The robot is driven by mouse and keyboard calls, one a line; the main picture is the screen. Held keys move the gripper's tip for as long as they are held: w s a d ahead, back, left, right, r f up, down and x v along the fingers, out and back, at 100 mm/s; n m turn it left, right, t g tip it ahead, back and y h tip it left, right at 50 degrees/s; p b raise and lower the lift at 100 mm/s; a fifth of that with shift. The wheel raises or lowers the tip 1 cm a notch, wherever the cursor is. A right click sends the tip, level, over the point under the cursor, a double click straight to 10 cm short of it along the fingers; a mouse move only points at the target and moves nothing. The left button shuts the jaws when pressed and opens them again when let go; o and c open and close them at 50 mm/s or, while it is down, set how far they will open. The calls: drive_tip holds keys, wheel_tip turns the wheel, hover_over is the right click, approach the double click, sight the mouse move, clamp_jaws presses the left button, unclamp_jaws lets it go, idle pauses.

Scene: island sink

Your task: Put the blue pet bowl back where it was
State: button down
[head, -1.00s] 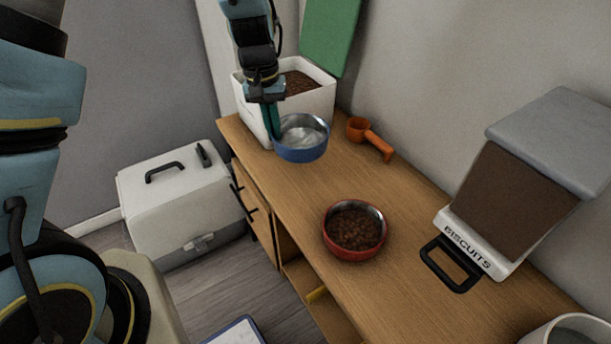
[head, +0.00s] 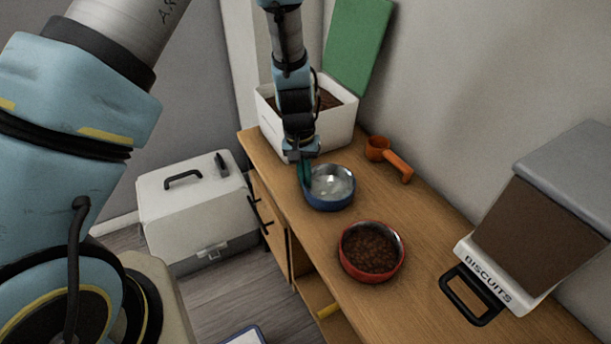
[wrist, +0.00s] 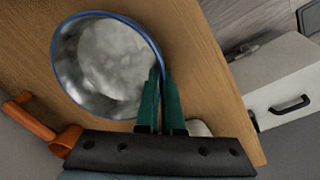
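The blue pet bowl (head: 329,203), with a shiny metal inside, is at or just above the wooden counter, between the white bin and the red bowl; I cannot tell whether it touches the wood. My gripper (head: 305,181) points down at the bowl's left rim. In the wrist view my gripper (wrist: 161,78) has its two green fingers close together across the rim of the blue bowl (wrist: 66,83), one inside and one outside. The bowl looks roughly level and holds no kibble. The red bowl (head: 346,262) holds brown kibble and stands nearer on the counter.
A white bin (head: 335,132) of kibble with a raised green lid (head: 357,45) stands behind my gripper. An orange scoop (head: 397,165) lies right of the blue bowl. A biscuit dispenser (head: 530,230) stands at right. The counter (head: 300,222) ends at left, above a white box (head: 195,215).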

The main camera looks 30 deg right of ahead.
drive_tip(key=shift+f, duration=0.2)
drive_tip(key=c, duration=1.1)
unclamp_jaws()
drive_tip(key=shift+o, duration=0.2)
wheel_tip(320, 180, up, 12)
drive_tip(key=b, duration=0.2)
drive_tip(key=shift+w+a+r, duration=0.2)
drive_tip(key=shift+w+a, duration=0.2)
